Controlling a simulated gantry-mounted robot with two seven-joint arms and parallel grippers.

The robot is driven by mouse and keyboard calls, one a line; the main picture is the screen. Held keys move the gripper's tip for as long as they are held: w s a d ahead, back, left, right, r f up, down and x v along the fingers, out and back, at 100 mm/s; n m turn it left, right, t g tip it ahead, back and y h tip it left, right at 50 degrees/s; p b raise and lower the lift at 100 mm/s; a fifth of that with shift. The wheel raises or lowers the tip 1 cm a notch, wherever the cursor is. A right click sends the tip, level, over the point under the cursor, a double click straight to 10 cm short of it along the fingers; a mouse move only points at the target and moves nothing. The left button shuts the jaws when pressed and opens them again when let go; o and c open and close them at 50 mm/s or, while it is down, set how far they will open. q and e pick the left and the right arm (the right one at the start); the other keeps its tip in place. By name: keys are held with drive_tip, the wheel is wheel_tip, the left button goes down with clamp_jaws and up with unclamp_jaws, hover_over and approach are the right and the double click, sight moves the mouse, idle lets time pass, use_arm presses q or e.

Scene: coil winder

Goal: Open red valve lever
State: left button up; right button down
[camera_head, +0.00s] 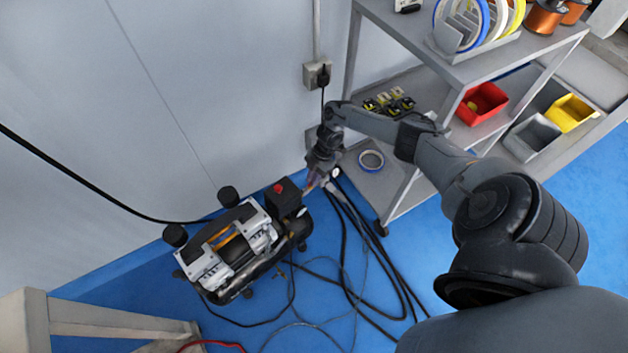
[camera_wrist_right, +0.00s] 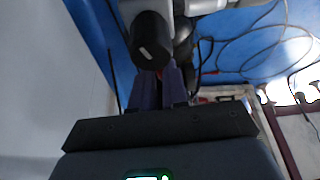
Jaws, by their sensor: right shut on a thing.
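A black and silver air compressor (camera_head: 240,245) stands on the blue floor against the wall. My right gripper (camera_head: 312,182) reaches down to the compressor's right end, beside its black switch box (camera_head: 287,197) with a red knob. In the right wrist view my two purple fingers (camera_wrist_right: 160,82) are close together, just below a dark round knob (camera_wrist_right: 151,40). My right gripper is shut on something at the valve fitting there. The red lever itself is largely hidden by the fingers and cannot be made out clearly. My left gripper is in neither view.
Black hoses (camera_head: 352,235) and thin cables lie on the floor right of the compressor. A grey shelf (camera_head: 470,65) with spools and bins stands at the right. A wall socket (camera_head: 317,75) is above the gripper. A bench (camera_head: 100,318) is at the lower left.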

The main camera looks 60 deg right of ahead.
drive_tip(key=shift+f, duration=0.1)
idle(0.3)
drive_tip(key=c, duration=1.1)
unclamp_jaws()
drive_tip(key=shift+c, duration=0.2)
drive_tip(key=shift+d+r+p, duration=0.15)
drive_tip(key=shift+r+p, duration=0.35)
drive_tip(key=shift+r, duration=0.15)
drive_tip(key=p+v, duration=0.4)
drive_tip(key=v, duration=0.2)
drive_tip(key=shift+d+r, duration=0.15)
drive_tip(key=shift+r, duration=0.05)
drive_tip(key=shift+s, duration=0.1)
